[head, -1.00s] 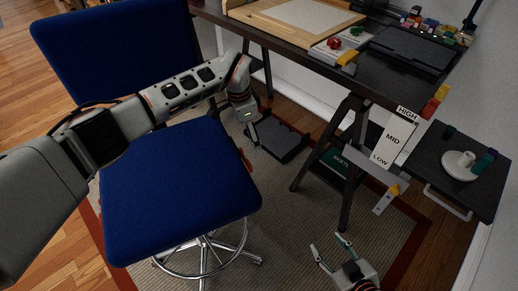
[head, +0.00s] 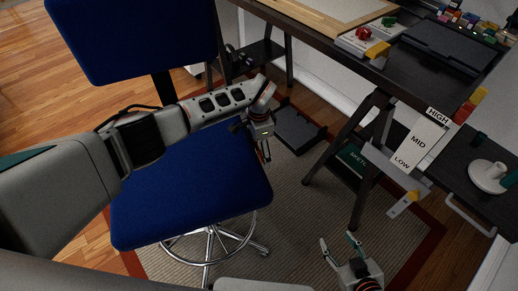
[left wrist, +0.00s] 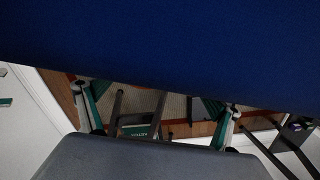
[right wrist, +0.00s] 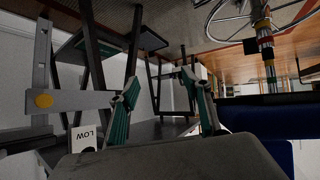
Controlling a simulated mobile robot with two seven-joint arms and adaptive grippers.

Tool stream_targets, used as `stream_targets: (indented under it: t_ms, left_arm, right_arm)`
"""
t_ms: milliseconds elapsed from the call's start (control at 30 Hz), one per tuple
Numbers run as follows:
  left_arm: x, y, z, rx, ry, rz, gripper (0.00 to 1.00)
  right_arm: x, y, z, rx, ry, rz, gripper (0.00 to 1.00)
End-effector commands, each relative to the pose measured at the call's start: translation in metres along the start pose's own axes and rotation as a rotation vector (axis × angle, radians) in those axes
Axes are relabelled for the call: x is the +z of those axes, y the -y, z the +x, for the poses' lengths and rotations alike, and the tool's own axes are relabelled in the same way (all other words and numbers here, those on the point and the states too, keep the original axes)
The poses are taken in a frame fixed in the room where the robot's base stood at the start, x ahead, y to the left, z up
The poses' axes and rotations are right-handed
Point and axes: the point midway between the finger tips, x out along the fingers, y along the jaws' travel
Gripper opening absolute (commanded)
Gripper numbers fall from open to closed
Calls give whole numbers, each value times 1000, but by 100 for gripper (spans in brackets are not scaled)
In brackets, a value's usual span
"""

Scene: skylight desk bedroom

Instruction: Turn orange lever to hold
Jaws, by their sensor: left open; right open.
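A small orange-yellow lever (head: 377,50) sits on a grey panel (head: 350,45) at the desk's front edge, beside a red knob (head: 363,34) and a green knob (head: 389,21). I cannot read any hold mark there. My left gripper (head: 266,157) is open and empty beside the blue seat's right edge, well away from the lever; its fingers also show in the left wrist view (left wrist: 160,120). My right gripper (head: 340,242) is open and empty, low over the rug in the head view, far from the panel. Its spread fingers show in the right wrist view (right wrist: 163,105).
A blue chair (head: 185,200) stands at left. A dark side shelf (head: 465,165) holds a white dish (head: 487,177). Open rug (head: 300,210) lies between.

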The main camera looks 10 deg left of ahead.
Motion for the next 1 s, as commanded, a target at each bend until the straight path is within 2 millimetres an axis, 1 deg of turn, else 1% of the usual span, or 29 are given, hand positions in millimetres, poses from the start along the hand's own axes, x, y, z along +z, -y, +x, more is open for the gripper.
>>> stream_targets:
  t_ms: [200, 267, 300, 367, 400, 567, 667, 867, 1000]
  left_arm:
    - [0, 0, 0, 0, -1, 0, 92]
    - [0, 0, 0, 0, -1, 0, 77]
    - [0, 0, 0, 1, 0, 0, 66]
    - [0, 0, 0, 1, 0, -1, 51]
    - [0, 0, 0, 2, 0, -1, 41]
    - [0, -1, 0, 8, 0, -3, 41]
    - [0, -1, 1, 27, 1, -5, 41]
    - [0, 1, 1, 119, 2, -9, 41]
    - [0, 3, 1, 221, 3, -12, 41]
  right_arm:
    - [-1, 0, 0, 0, -1, -1, 48]
    - [-1, 0, 0, 0, -1, -1, 48]
    - [-1, 0, 0, 0, -1, -1, 48]
    - [-1, 0, 0, 0, -1, -1, 48]
    - [-1, 0, 0, 0, -1, -1, 48]
    - [1, 0, 0, 0, 0, -1, 48]
    - [5, 1, 2, 0, 4, -2, 48]
    - [22, 2, 8, 1, 21, -12, 48]
    - [35, -1, 16, 8, 28, -26, 48]
